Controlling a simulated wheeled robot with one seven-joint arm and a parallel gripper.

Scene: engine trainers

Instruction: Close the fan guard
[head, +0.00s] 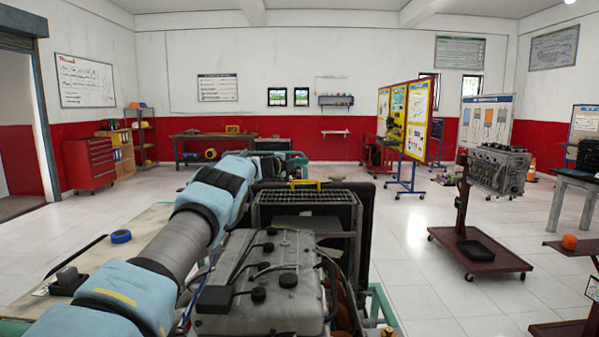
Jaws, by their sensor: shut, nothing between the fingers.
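The engine trainer's grey engine (265,275) fills the lower middle of the head view, with black caps and hoses on top. Behind it stands a grey wire cage with a slatted top, which looks like the fan guard (307,197). A dark upright panel (350,215) stands right behind and beside it. A small yellow bar shows at the cage's top back edge. Whether the guard is open or shut is not clear. My light blue and grey arm reaches from the lower left to the engine's far left. My fingers are hidden beyond the wrist.
A bench (98,255) at left holds a blue tape roll (121,236) and a small dark item. An engine on a red stand (478,248) is at right. Display boards (405,120) stand behind. A red tool cabinet (89,163) is at back left. Floor right of the trainer is clear.

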